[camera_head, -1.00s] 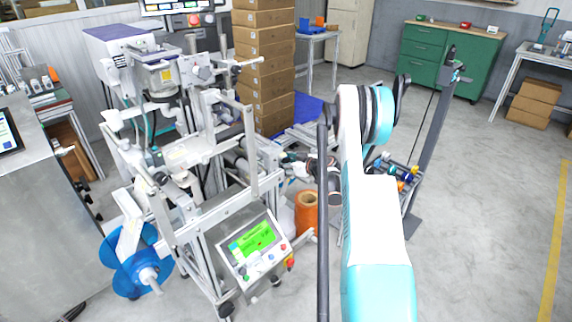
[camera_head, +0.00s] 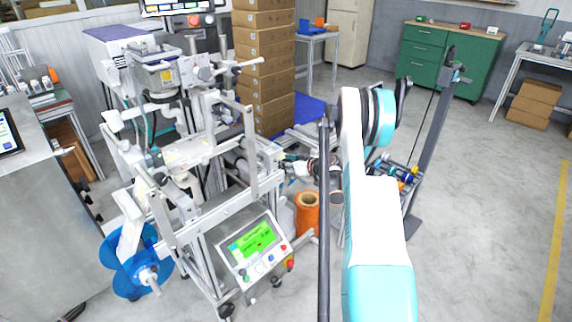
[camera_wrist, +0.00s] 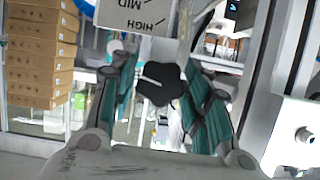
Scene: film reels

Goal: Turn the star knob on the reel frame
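The black star knob (camera_wrist: 160,86) is in the middle of the wrist view, with a white line across its face. My gripper (camera_wrist: 163,74) is open, with one teal finger on each side of the knob. The right finger looks very close to the knob's edge; I cannot tell whether it touches. In the head view my gripper (camera_head: 284,157) is small beside the right side of the metal reel frame (camera_head: 252,150). The knob cannot be made out there.
A white plate lettered HIGH and MID (camera_wrist: 137,15) is just above the knob. A control panel with a green screen (camera_head: 252,243) and an orange spool (camera_head: 307,214) are below my gripper. Stacked cartons (camera_head: 264,75) stand behind.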

